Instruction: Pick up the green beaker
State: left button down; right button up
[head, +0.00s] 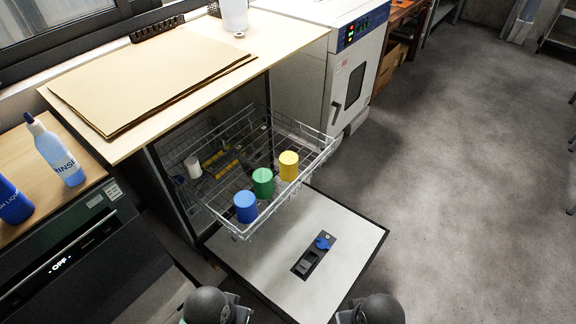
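The green beaker (263,183) stands on the pulled-out wire rack (306,166) of the open machine under the counter. It sits between a blue beaker (246,206) at its lower left and a yellow beaker (288,165) at its upper right. The three are close together in a slanting row, near the rack's front part. Dark rounded parts of my two arms show at the bottom edge. Neither gripper is in view, and nothing touches the green beaker.
The machine's door (340,226) lies folded down below the rack. A white beaker (193,167) stands deeper inside. The wooden counter (284,33) overhangs the rack's back part. A white drying oven (345,85) stands at the back right. Open floor (460,180) lies to the right.

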aim_at(262, 178)
jog(key=k, duration=0.2)
jog(key=k+u, duration=0.25)
jog(key=u, duration=0.15)
jog(key=k+j+u, duration=0.1)
jog(key=u, duration=0.35)
jog(key=l+u, duration=0.5)
jog(key=l, duration=0.2)
jog(key=l+u, duration=0.45)
jog(key=l, duration=1.3)
jog(key=k+l, duration=0.1)
jog(key=l, duration=0.95)
